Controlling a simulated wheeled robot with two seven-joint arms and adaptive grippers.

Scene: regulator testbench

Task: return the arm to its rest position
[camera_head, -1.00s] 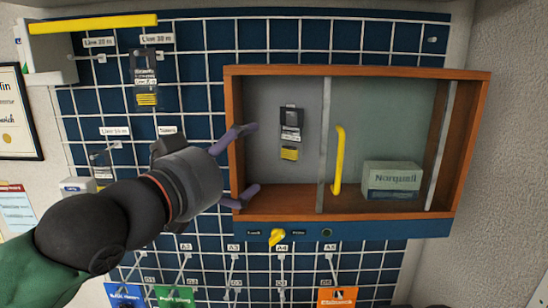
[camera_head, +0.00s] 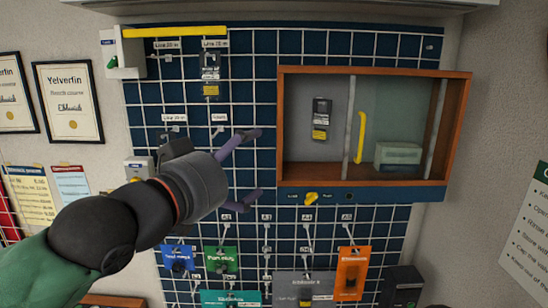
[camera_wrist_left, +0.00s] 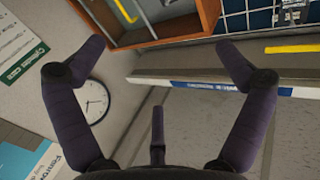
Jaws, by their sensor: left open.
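My left arm comes in from the left in the head view. Its left gripper (camera_head: 250,170) is open, with the purple fingers spread apart and nothing between them. It hangs in front of the blue grid board, left of the wooden cabinet (camera_head: 375,72). The left wrist view also shows the left gripper (camera_wrist_left: 150,70) open and empty, with the cabinet's wooden frame (camera_wrist_left: 208,20) beyond it. My right gripper does not show in either view.
A yellow knob (camera_head: 311,198) sits below. Colored pouches, including an orange one (camera_head: 351,272), hang lower on the board. A wall clock (camera_wrist_left: 92,101) shows in the wrist view.

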